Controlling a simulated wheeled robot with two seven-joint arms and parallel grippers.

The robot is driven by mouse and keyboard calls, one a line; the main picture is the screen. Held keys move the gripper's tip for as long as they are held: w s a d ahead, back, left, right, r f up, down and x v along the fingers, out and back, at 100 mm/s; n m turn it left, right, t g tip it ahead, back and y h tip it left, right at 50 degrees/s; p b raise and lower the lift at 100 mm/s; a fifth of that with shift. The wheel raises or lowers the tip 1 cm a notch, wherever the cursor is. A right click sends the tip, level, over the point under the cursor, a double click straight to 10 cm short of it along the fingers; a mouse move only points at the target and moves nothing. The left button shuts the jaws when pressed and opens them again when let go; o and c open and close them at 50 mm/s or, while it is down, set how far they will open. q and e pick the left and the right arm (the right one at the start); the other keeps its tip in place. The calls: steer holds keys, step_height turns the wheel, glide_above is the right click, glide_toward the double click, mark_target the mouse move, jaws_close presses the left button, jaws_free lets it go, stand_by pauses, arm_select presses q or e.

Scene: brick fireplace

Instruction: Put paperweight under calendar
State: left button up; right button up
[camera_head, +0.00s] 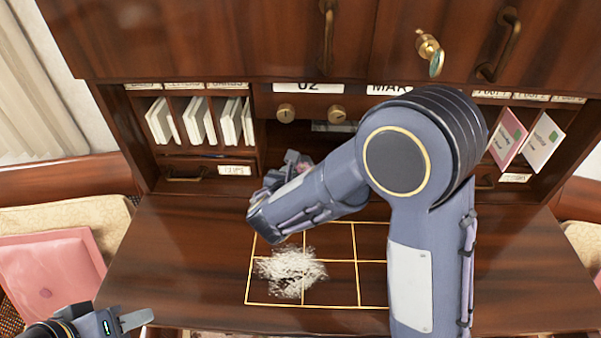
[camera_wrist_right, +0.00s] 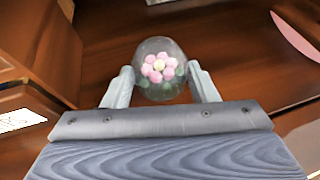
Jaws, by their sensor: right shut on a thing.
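The paperweight (camera_wrist_right: 158,68) is a clear glass dome with a pink flower inside, in the right wrist view. My right gripper (camera_wrist_right: 160,85) is shut on it, one finger on each side. In the head view my right gripper (camera_head: 290,165) reaches into the middle recess of the desk, and the paperweight is hidden or too small to tell there. The calendar shows as white cards reading "02" (camera_head: 309,87) and "MAR" (camera_head: 389,89) above that recess, partly covered by my right arm. My left gripper (camera_head: 135,319) is at the lower left corner, fingers only partly in view.
The desktop (camera_head: 190,250) has a gold-lined grid with a pale shredded pile (camera_head: 291,272) on it. Card slots (camera_head: 200,121) stand left of the recess, pink and white cards (camera_head: 507,138) right. A key (camera_head: 435,62) sticks out above. A pink cushion (camera_head: 52,278) lies on a seat at left.

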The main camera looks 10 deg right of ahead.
steer(key=shift+f, duration=0.1)
steer(key=o, duration=1.3)
steer(key=shift+c, duration=0.2)
steer(key=shift+r, duration=0.25)
steer(key=shift+s+a, duration=0.2)
steer(key=shift+s, duration=0.15)
steer(key=b+v, duration=0.1)
steer(key=v, duration=1)
steer(key=shift+s+r+b, duration=0.1)
steer(key=shift+s+b, duration=0.05)
steer(key=shift+b, duration=0.15)
